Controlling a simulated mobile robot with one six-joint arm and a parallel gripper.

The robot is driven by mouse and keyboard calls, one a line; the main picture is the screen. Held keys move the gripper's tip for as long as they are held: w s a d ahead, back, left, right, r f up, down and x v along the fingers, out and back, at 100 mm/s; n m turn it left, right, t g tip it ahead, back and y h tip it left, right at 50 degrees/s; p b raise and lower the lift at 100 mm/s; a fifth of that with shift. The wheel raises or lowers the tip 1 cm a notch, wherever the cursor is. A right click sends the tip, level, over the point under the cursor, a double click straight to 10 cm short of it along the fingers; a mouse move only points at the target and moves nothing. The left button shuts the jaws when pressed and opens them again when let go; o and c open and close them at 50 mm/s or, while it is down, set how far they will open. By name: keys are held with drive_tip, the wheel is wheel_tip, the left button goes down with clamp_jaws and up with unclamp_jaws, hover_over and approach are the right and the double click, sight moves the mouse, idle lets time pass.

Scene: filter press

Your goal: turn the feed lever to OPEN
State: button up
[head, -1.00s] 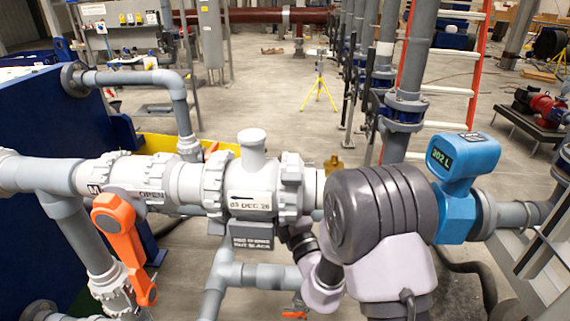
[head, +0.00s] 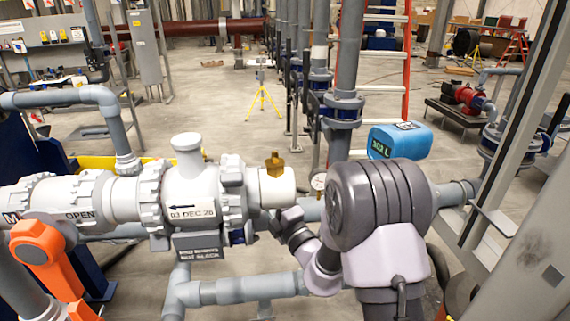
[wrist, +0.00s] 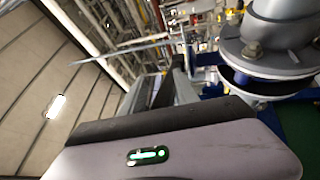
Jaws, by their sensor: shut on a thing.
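The orange feed lever (head: 52,262) is at the lower left of the head view, on the white valve body. Its handle slants down and to the right, and its end is near the bottom edge. My gripper's pale housing (wrist: 180,148), with a green light, fills the bottom of the wrist view. In the head view my arm reaches toward the white pipe's right end, and the gripper is hidden. No gripper shows on the orange lever.
A blue meter (head: 398,140) reads 303 L behind my arm. A brass fitting (head: 275,166) sits on the white pipe's right end. Grey pipes cross below. A grey upright frame (head: 525,215) stands close on the right. Open floor lies beyond, around a yellow tripod (head: 261,95).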

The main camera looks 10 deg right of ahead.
drive_tip(key=w+d, duration=0.3)
drive_tip(key=shift+w+d, duration=0.25)
drive_tip(key=shift+d, duration=0.1)
clamp_jaws()
drive_tip(key=w+d+p, duration=0.3)
drive_tip(key=w+p, duration=0.1)
drive_tip(key=w, duration=0.7)
drive_tip(key=shift+w+d, duration=0.2)
drive_tip(key=shift+w, duration=0.15)
drive_tip(key=o, duration=1)
unclamp_jaws()
drive_tip(key=shift+c, duration=0.2)
drive_tip(key=v, duration=0.9)
